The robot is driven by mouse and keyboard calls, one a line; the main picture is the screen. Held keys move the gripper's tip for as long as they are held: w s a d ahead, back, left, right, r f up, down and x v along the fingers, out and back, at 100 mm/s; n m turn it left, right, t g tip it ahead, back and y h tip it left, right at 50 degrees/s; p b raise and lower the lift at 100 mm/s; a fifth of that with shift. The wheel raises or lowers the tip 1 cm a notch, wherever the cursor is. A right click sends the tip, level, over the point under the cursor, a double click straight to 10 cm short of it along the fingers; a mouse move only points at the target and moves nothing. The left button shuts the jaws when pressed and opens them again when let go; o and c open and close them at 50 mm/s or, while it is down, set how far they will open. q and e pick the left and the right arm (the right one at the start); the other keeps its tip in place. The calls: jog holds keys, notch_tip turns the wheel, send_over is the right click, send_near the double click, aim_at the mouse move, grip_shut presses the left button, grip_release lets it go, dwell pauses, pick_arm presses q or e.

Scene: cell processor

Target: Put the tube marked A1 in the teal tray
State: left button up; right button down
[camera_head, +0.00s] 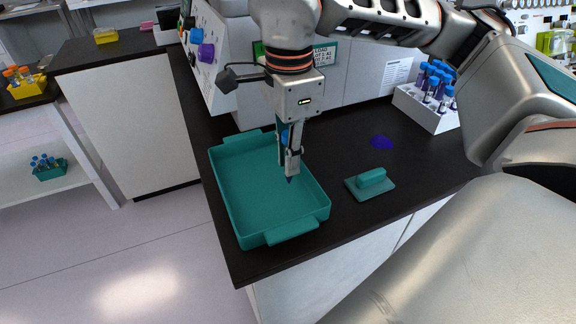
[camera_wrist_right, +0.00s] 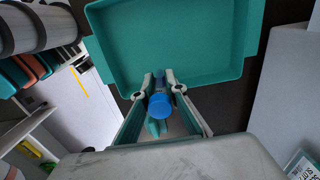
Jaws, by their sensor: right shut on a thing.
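My right gripper (camera_head: 290,158) points down over the right part of the teal tray (camera_head: 230,224). It is shut on a tube with a blue cap (camera_head: 284,136), whose dark tip shows below the fingers. In the right wrist view the blue cap (camera_wrist_right: 160,105) sits between the two fingers (camera_wrist_right: 160,85), and the teal tray (camera_wrist_right: 240,45) lies beyond it. The tray looks empty. No A1 marking can be read on the tube. I cannot tell whether the tube touches the tray floor. My left gripper is out of view.
A white rack (camera_head: 420,108) with several blue-capped tubes stands at the back right of the black counter (camera_head: 335,140). A teal block with a handle (camera_head: 370,184) lies right of the tray. A dark blue patch (camera_head: 381,142) is on the counter. A white machine (camera_head: 345,85) stands behind.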

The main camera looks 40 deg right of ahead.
notch_tip(320, 180, down, 2)
jog(key=shift+f, duration=0.25)
jog(key=shift+f, duration=0.1)
jog(key=c, duration=2)
grip_release()
jog(key=shift+c, duration=0.2)
